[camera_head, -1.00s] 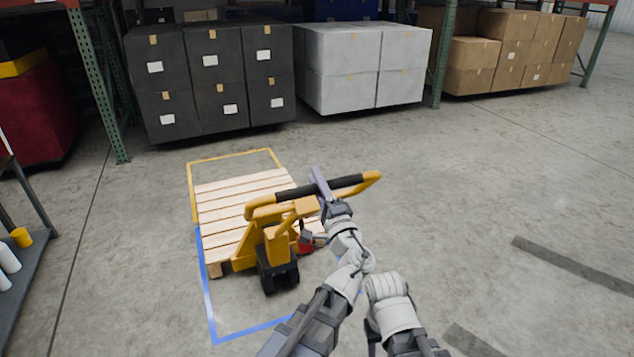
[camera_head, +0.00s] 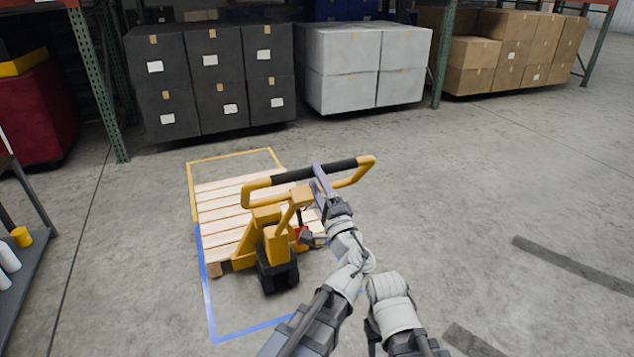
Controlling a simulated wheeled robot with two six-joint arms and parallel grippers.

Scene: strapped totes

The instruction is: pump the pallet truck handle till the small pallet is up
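The yellow pallet truck (camera_head: 268,236) stands at the front edge of the small wooden pallet (camera_head: 226,208), partly hiding it. Its looped yellow handle (camera_head: 259,186) has a black grip along the top bar and slants up over the pallet. My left gripper (camera_head: 319,175) is at the black grip, right of its middle, with its fingers around the bar. It looks shut on it. I cannot tell whether the pallet is clear of the floor.
Blue and yellow floor lines (camera_head: 209,297) frame the pallet. Black boxes (camera_head: 215,90), white boxes (camera_head: 364,70) and brown cartons (camera_head: 500,55) stand behind on racks. A grey shelf (camera_head: 30,258) is at the left. The floor at the right is clear.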

